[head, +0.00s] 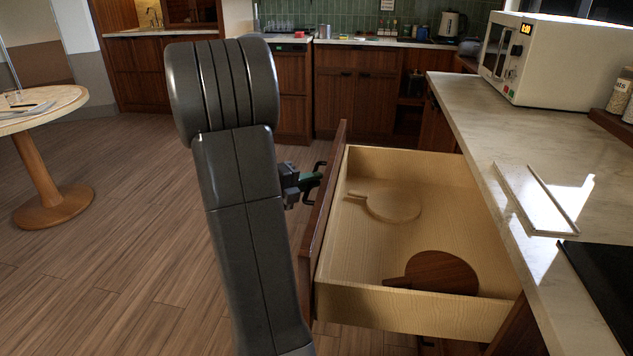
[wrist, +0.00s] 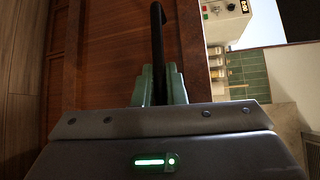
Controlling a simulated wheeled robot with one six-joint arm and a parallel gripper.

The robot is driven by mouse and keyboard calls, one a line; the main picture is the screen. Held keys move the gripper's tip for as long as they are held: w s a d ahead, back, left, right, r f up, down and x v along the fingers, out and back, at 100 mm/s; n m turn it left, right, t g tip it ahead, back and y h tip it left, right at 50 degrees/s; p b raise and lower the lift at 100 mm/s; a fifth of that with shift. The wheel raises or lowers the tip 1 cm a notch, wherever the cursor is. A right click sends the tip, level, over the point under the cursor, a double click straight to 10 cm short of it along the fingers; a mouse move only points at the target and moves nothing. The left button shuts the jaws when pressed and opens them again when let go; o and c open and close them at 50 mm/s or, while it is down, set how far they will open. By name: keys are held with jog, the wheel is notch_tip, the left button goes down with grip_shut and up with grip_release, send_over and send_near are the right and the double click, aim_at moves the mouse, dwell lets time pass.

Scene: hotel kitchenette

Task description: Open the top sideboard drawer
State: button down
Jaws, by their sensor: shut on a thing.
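The top sideboard drawer (head: 420,312) is pulled far out from under the counter, its pale wooden inside in plain view. Its dark wood front (head: 322,205) faces left; the front also fills much of the wrist view (wrist: 95,70). My gripper (head: 312,181) is at the outer side of the front. In the wrist view its green fingers (wrist: 158,88) are shut on the black bar handle (wrist: 157,45). Part of the gripper is hidden behind my arm in the head view.
A light round board (head: 393,203) and a dark round board (head: 445,272) lie in the drawer. The counter (head: 470,120) holds a white microwave (head: 550,62) and a flat tray (head: 535,198). A round table (head: 45,110) stands far left. The floor (head: 130,230) left of my arm is clear.

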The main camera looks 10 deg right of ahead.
jog(key=c, duration=1.5)
grip_release()
jog(key=p+v, duration=0.1)
jog(key=v, duration=1.2)
jog(key=shift+s+a, duration=0.2)
jog(key=shift+a, duration=0.15)
jog(key=shift+d, duration=0.1)
jog(key=b+x, duration=0.1)
jog(key=x, duration=1.2)
jog(key=shift+w+d, duration=0.2)
jog(key=shift+d, duration=0.1)
